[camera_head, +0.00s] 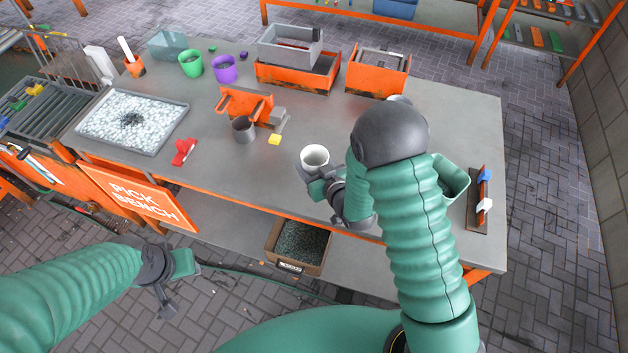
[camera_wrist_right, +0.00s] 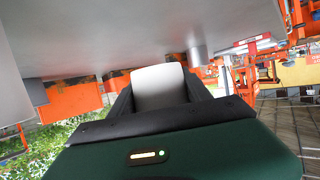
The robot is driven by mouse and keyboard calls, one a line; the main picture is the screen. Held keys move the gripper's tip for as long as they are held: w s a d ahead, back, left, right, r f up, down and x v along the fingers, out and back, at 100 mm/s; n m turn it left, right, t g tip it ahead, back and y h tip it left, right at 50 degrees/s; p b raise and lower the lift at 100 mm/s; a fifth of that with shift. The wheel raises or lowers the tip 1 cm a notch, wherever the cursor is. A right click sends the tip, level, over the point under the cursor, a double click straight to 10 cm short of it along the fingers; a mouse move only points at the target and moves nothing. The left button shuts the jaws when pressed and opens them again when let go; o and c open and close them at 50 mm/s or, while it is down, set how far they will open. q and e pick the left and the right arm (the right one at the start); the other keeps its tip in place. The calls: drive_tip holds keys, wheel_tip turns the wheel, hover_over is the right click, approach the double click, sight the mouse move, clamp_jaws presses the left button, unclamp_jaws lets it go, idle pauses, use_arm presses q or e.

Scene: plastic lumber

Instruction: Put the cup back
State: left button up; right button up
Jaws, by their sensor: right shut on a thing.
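A white cup (camera_head: 314,157) is in my right gripper (camera_head: 318,178) near the middle front of the workbench. It looks upright, with its open mouth facing up. In the right wrist view, the cup (camera_wrist_right: 158,88) sits between the two dark fingers, which are shut on it. I cannot tell whether its base touches the bench. My left gripper (camera_head: 166,300) hangs empty in front of the bench, over the paved floor; its finger gap is unclear.
The grey bench top (camera_head: 455,115) holds a dark grey cup (camera_head: 243,129) by an orange holder (camera_head: 250,104). Orange bins (camera_head: 376,78) stand behind.

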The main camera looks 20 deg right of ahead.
drive_tip(key=f, duration=0.5)
drive_tip(key=shift+a+f, duration=0.25)
drive_tip(key=shift+f, duration=0.05)
drive_tip(key=shift+d+f, duration=0.15)
drive_tip(key=shift+d, duration=0.2)
drive_tip(key=shift+f, duration=0.15)
drive_tip(key=o, duration=1.2)
drive_tip(key=shift+o, duration=1.3)
drive_tip(key=shift+a, duration=0.15)
use_arm(q)
drive_tip(key=shift+a+f, duration=0.15)
drive_tip(key=shift+a, duration=0.1)
use_arm(e)
drive_tip(key=shift+a, duration=0.15)
